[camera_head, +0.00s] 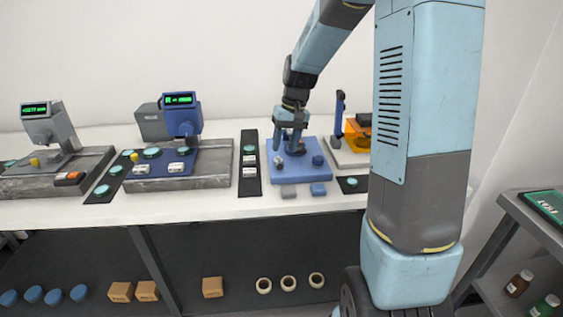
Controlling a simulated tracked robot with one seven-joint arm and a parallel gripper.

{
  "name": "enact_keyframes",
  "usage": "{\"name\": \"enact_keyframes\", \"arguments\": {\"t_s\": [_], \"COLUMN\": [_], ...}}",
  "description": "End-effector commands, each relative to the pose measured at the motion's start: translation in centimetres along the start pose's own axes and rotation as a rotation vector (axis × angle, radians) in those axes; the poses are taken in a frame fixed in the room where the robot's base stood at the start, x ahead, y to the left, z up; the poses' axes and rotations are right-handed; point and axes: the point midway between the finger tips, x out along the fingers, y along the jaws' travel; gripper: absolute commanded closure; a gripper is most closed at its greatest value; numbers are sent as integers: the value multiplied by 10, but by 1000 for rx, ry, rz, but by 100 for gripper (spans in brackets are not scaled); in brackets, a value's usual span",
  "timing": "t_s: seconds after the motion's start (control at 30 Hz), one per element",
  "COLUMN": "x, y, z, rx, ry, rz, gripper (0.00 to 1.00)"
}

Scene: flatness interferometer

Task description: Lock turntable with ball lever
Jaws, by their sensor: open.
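My gripper (289,146) points down with its fingers apart, low over a blue base plate (300,175) on the bench. Dark blue parts on the plate stand close to the fingers and are partly hidden by them; I cannot tell whether they touch. A small blue knob (318,160) sits on the plate's right side, and a small grey piece (280,161) sits at its left. I cannot make out for sure which part is the turntable or the ball lever.
A dark strip with small discs and blocks (249,178) lies left of the plate. Further left stand a blue instrument (183,118) and a grey instrument (47,128) with green displays. An orange box (357,135) is at the right. Two small blocks lie at the plate's front edge.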

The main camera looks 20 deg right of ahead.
Motion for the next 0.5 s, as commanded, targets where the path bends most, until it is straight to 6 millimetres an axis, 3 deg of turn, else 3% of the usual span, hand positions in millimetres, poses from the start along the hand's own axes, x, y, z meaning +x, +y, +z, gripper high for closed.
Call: {"name": "enact_keyframes", "arguments": {"t_s": [0.2,0.5], "x": [38,63], "y": [0,0], "z": [1,0], "rx": [0,0], "ry": [-4,-1], "rz": [-1,0], "gripper": [52,52]}}
